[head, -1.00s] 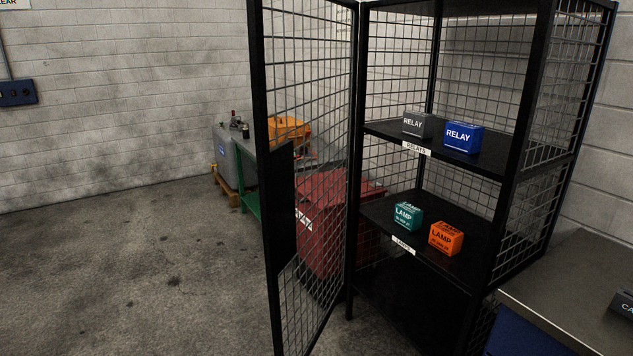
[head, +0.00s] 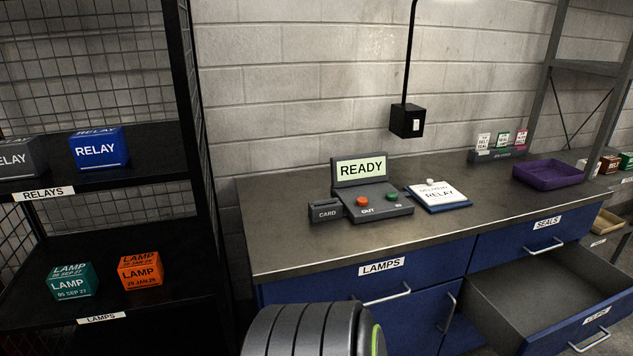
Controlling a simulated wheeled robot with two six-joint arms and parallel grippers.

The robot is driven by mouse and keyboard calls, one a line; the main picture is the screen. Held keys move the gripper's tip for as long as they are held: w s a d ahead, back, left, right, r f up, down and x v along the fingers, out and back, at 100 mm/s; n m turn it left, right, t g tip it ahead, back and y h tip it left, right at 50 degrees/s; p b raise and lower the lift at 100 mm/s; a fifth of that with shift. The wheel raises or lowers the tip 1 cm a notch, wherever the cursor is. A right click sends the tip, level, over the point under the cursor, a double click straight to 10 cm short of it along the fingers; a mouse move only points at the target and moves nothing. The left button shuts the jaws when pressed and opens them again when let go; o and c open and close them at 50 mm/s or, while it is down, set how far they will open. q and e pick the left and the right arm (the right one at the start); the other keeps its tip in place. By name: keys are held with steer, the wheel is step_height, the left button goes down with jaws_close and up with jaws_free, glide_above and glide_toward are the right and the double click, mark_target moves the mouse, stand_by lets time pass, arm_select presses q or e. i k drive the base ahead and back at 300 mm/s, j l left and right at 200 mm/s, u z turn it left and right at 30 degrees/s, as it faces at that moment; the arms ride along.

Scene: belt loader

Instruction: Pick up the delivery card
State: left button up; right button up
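The delivery card (head: 436,191) is a white sheet with "DELIVERY" and "RELAY" printed on it. It lies on a blue clipboard (head: 452,208) on the metal worktop, to the right of a grey terminal. The terminal (head: 374,205) has a screen reading READY, a red button, a green button and a block marked CARD (head: 326,212) on its left side. Neither of my grippers shows in the head view. A dark ribbed part of my own arm rises at the bottom middle.
The worktop (head: 290,235) has bare room left of the terminal. A purple tray (head: 548,175) and a small card holder (head: 497,154) stand further right. A drawer (head: 545,285) is pulled open at lower right. The caged shelf (head: 60,240) at left holds relay and lamp boxes.

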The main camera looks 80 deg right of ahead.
mark_target(433, 194)
steer(key=z, duration=1.8)
